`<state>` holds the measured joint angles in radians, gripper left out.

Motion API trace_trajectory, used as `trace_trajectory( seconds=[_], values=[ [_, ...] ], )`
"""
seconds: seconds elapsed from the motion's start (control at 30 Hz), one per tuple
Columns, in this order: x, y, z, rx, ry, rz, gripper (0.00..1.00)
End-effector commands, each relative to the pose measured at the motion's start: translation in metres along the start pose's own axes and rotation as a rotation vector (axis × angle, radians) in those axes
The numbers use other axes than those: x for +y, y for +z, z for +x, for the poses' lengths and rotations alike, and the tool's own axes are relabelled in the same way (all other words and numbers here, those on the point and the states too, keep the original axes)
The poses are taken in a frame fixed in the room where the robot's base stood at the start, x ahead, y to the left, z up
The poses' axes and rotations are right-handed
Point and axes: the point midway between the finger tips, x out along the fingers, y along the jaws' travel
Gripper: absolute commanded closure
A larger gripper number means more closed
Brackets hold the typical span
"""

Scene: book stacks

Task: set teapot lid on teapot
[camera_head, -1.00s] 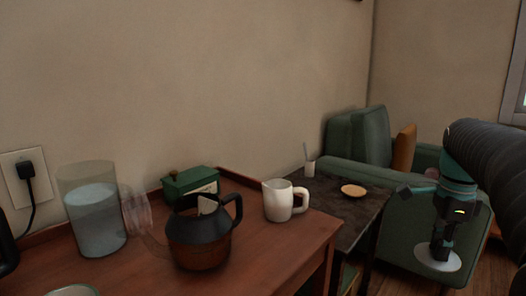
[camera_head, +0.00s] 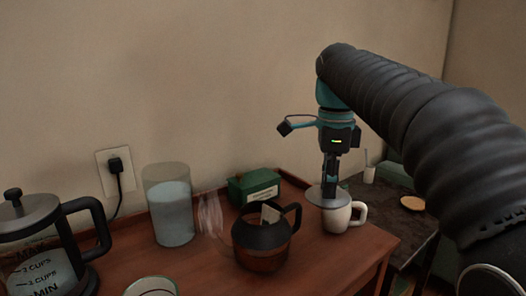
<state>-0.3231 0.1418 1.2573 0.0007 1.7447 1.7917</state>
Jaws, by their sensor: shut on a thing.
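The teapot (camera_head: 263,247) stands on the wooden table, with a black upper part, a brown lower body and a black handle on its right. Its top is open and something pale shows in the opening. My gripper (camera_head: 330,190) points down, shut on the teapot lid (camera_head: 325,197), a pale grey disc held roughly level. The lid is to the right of the teapot and higher in the picture, overlapping the white mug in view. The fingertips' contact with the lid is too small to see clearly.
The white mug (camera_head: 343,216) stands right of the teapot. A green box (camera_head: 253,189) is behind the teapot, and a glass container of water (camera_head: 171,212) is to the left. A French press (camera_head: 45,245) stands far left. The wooden table (camera_head: 330,262) is clear at front right.

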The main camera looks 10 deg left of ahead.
Motion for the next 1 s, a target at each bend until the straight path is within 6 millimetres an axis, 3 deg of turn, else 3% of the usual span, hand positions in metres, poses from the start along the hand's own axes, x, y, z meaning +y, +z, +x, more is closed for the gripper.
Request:
trace_trajectory(
  seconds=[0.03, 0.2, 0.37, 0.67, 1.0],
  values=[
    [0.004, 0.025, -0.014, -0.001, -0.002, -0.031, 1.0],
    [0.024, 0.086, -0.04, 0.0, -0.001, -0.091, 1.0],
    [0.039, 0.119, -0.053, 0.001, 0.0, -0.124, 1.0],
    [0.045, 0.13, -0.05, 0.001, 0.002, -0.133, 1.0],
    [0.045, 0.13, -0.021, 0.001, 0.001, -0.133, 1.0]
  ],
)
